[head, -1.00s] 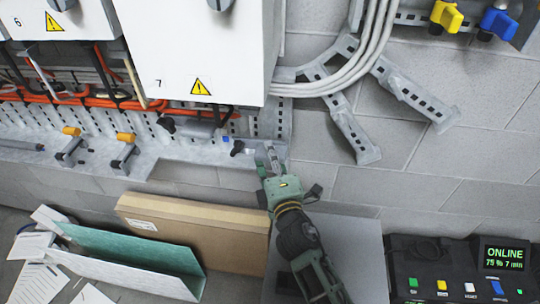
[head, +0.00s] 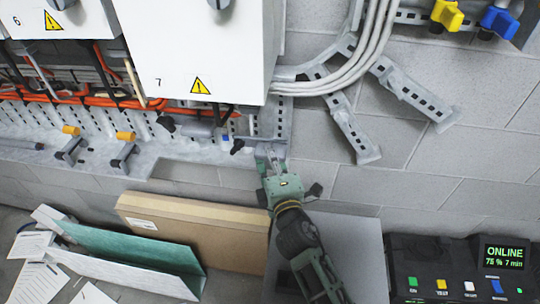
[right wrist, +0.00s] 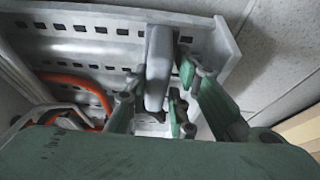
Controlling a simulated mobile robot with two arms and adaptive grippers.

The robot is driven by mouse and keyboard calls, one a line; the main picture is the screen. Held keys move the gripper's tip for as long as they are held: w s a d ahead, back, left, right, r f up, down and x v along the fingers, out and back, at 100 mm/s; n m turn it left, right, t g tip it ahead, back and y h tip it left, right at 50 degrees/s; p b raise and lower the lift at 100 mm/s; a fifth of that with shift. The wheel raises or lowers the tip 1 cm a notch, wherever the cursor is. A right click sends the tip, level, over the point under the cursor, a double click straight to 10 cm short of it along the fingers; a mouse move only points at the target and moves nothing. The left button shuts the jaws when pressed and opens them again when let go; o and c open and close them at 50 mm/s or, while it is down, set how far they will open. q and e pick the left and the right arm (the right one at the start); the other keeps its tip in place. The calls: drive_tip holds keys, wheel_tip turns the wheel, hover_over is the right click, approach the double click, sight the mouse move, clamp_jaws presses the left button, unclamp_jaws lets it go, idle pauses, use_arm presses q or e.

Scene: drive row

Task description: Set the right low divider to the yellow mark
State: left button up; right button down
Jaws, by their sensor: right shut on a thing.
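My right gripper (head: 270,162) is at the right end of the grey slotted tray under cabinet 7. Its fingers, seen in the right wrist view (right wrist: 160,92), are shut around a narrow grey upright piece (right wrist: 158,62), which looks like the right low divider. In the head view this piece is mostly hidden by the gripper. I cannot make out a yellow mark beside it. My left gripper is not in view.
A black knob (head: 237,147) and a blue piece (head: 225,138) sit just left of the gripper. Cabinet 7 (head: 195,45) hangs above; a cardboard box (head: 190,235) stands below.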

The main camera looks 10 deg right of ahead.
wheel_tip(320, 180, up, 7)
drive_tip(key=p, duration=0.6)
drive_tip(key=shift+f, duration=0.1)
drive_tip(key=shift+w, duration=0.1)
drive_tip(key=c, duration=1.6)
unclamp_jaws()
drive_tip(key=shift+c, duration=0.2)
drive_tip(key=shift+s+f, duration=0.1)
drive_tip(key=shift+s, duration=0.2)
drive_tip(key=s+d, duration=0.1)
drive_tip(key=s, duration=1)
drive_tip(key=shift+s, duration=0.25)
drive_tip(key=shift+s, duration=0.1)
